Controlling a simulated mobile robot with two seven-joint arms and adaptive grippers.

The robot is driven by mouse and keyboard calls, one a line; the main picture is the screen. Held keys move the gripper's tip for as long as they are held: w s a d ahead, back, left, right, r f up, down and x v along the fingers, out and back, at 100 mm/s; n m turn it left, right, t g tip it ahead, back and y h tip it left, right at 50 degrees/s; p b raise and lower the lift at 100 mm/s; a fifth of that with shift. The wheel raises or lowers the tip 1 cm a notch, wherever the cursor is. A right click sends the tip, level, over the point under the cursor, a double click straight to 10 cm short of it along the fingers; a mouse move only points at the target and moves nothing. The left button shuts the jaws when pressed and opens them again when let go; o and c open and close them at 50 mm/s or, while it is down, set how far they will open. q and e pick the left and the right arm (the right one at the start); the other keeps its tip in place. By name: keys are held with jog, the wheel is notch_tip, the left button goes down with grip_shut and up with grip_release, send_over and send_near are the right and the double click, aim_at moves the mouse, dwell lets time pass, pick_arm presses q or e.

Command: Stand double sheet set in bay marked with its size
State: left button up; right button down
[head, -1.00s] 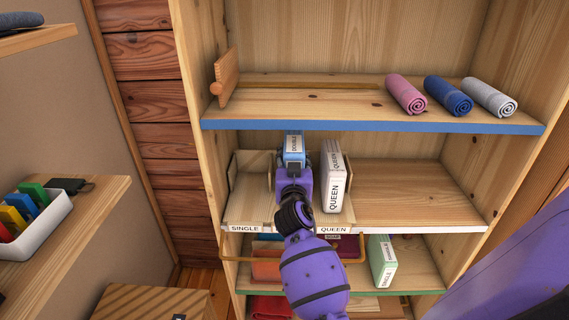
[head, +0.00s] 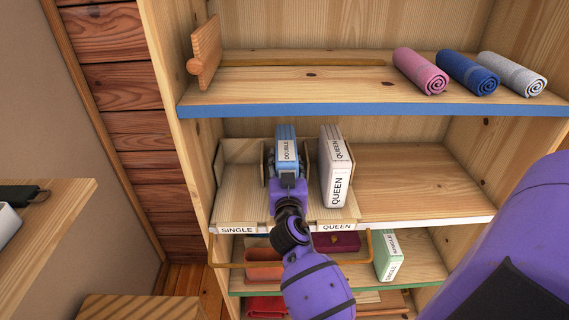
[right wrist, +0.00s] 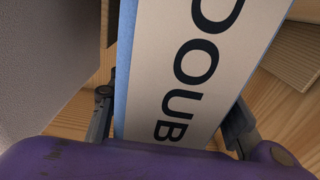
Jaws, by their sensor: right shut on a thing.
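The blue and white double sheet set (head: 287,150), labelled DOUBLE, is upright in my right gripper (head: 287,178) at the middle shelf's divided bays. In the right wrist view its label face (right wrist: 190,70) is large between the two fingers, which are shut on it. The set is between the SINGLE label (head: 237,230) and the QUEEN label (head: 337,227). My wrist hides the shelf edge between these labels. I cannot tell whether the set's base rests on the shelf. A white queen set (head: 335,170) stands just right of it. My left gripper is not in view.
Thin wooden dividers (head: 266,165) flank the set closely. The middle shelf (head: 415,185) is bare to the right. Above are rolled towels (head: 468,72) and a wooden bookend (head: 205,52). Below are a gold rail (head: 225,266) and a green single set (head: 388,256).

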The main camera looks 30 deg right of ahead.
aim_at(286, 165)
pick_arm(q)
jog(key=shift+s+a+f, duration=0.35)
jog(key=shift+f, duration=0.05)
pick_arm(e)
jog(key=shift+w+a+f, duration=0.1)
jog(key=shift+w+f, duration=0.05)
jog(key=shift+f, duration=0.05)
jog(key=c, duration=1.2)
grip_release()
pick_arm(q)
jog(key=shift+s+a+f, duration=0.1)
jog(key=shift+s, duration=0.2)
pick_arm(e)
jog(key=shift+o, duration=1.4)
jog(key=shift+r, duration=0.1)
pick_arm(q)
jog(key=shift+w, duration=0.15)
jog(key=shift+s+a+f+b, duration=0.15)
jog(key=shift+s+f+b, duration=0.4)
jog(key=shift+b, duration=0.2)
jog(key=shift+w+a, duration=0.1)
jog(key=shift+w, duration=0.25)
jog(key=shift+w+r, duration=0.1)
pick_arm(e)
jog(key=v, duration=0.7)
jog(key=shift+s, duration=0.3)
